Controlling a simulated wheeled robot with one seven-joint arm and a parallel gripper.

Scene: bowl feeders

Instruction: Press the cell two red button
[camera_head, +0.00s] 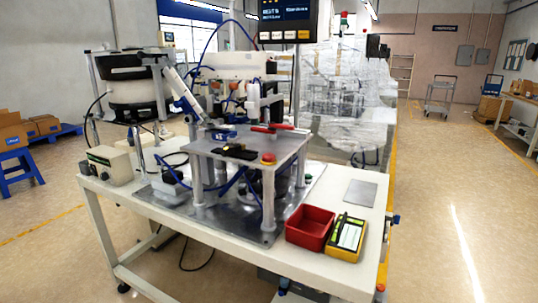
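A red button (268,157) sits on the front right corner of a raised grey metal plate (285,148). The plate stands on posts above a white workbench (150,205). The button's top faces up and nothing covers it. No label saying which cell this is can be read. My gripper is not in view.
A red bin (310,228) and a yellow case (346,238) sit at the bench's front right. A bowl feeder (130,85) stands at left. A screen (288,20) hangs above. Blue hoses run around the plate. Floor at right is open.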

